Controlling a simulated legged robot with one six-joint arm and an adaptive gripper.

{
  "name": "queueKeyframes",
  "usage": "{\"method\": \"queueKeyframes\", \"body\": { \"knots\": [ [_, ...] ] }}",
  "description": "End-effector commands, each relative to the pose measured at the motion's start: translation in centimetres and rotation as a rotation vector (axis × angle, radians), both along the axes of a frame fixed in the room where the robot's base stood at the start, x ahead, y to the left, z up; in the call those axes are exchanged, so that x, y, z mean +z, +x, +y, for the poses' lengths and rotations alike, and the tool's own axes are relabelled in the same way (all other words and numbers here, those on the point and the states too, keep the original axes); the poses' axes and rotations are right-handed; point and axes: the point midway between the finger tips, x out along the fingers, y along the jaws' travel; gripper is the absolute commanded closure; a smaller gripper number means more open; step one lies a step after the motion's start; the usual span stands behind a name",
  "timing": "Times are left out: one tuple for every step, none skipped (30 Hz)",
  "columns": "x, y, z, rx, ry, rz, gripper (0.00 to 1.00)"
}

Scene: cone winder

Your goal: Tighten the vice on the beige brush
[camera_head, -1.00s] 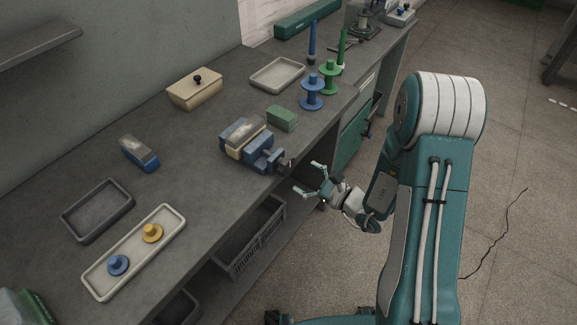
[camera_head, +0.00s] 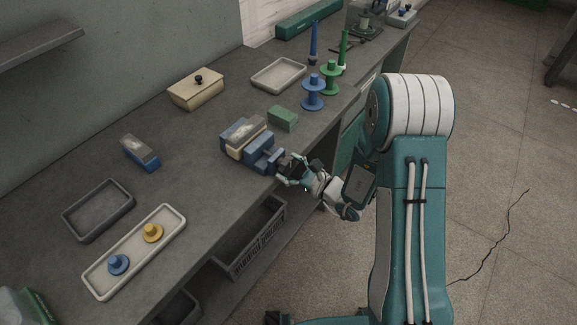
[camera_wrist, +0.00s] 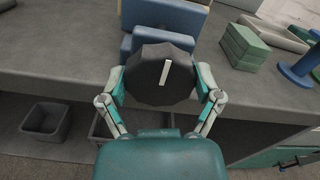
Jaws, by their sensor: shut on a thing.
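The blue vice (camera_head: 258,155) stands at the front edge of the bench. The beige brush (camera_head: 236,152) sits between its jaws, with its grey top part showing above them. My gripper (camera_head: 294,169) is at the front end of the vice. In the wrist view my gripper (camera_wrist: 162,82) has its two fingers on either side of the dark vice knob (camera_wrist: 150,85), shut on it. The knob bears a white mark that stands nearly upright, slightly tilted. The blue vice body (camera_wrist: 165,20) shows behind the knob. The brush is hardly visible in the wrist view.
A green block (camera_head: 283,118) lies just behind the vice, and blue (camera_head: 312,95) and green (camera_head: 330,78) spools stand further right. A blue brush (camera_head: 140,152) lies to the left. A crate (camera_head: 250,238) is under the bench.

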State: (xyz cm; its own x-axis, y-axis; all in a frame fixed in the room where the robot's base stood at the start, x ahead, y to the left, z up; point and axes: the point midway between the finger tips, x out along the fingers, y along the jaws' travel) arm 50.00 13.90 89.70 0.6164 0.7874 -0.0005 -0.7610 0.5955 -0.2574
Motion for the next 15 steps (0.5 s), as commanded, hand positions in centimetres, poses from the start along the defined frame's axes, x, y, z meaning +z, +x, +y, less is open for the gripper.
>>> {"method": "queueKeyframes", "body": {
  "knots": [
    [0.01,-0.02,0.05,0.002,0.001,0.001,0.65],
    [0.01,-0.02,0.05,0.002,0.002,0.001,0.65],
    [0.01,-0.02,0.05,0.002,0.003,0.004,0.65],
    [0.01,-0.02,0.05,0.002,0.006,0.007,0.65],
    [0.01,-0.02,0.05,0.002,0.008,0.01,0.65],
    [0.01,-0.01,0.04,0.002,0.014,0.017,0.65],
    [0.01,-0.01,0.04,0.002,0.019,0.024,0.65],
    [0.01,0.0,0.04,0.003,0.025,0.032,0.65],
    [0.02,0.01,0.03,0.003,0.035,0.044,0.65],
    [0.02,0.01,0.03,0.003,0.043,0.055,0.65],
    [0.01,0.03,0.03,0.003,0.053,0.067,0.65],
    [0.01,0.04,0.02,0.003,0.067,0.086,0.65],
    [0.01,0.06,0.01,0.003,0.078,0.101,0.65],
    [0.0,0.06,0.0,0.003,0.091,0.118,0.65],
    [0.01,0.08,-0.01,0.003,0.11,0.142,0.65]
  ]
}}
